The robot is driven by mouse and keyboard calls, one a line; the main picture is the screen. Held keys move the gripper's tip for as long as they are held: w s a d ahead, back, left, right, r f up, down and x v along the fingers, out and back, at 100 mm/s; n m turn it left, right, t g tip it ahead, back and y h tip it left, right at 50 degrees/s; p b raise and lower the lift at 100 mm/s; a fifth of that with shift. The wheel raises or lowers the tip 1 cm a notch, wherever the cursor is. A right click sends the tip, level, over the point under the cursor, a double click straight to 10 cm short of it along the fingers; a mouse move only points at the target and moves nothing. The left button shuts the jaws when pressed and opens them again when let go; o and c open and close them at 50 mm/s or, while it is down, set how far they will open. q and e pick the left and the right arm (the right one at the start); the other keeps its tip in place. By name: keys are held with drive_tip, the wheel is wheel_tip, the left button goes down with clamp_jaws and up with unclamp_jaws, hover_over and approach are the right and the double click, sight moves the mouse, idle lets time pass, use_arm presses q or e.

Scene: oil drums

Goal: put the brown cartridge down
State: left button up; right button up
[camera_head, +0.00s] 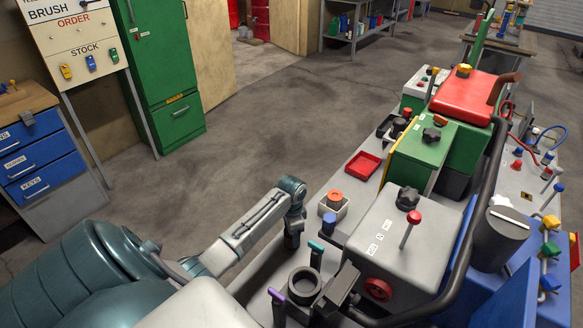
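I cannot make out a brown cartridge clearly in the head view. An orange-red round piece (335,196) sits in a pale square holder at the near left edge of the bench; whether it is part of a cartridge I cannot tell. My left arm comes in from the lower left and bends down at a teal wrist joint. Its lower end, my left gripper (292,240), is beside the bench's left edge, left of the holder. Its fingers are too small and dark to tell open from shut, and nothing shows clearly held. My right gripper is not in view.
The bench carries a grey box (395,245) with a red knob, a green box (420,155), a red tray (362,166), a dark ring (304,285), a dark grey bin (497,240) and a thick black pipe (487,185). Open floor (250,140) lies left.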

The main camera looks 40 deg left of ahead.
use_arm(q)
wheel_tip(320, 180, up, 12)
drive_tip(key=b, duration=0.2)
drive_tip(key=shift+b, duration=0.4)
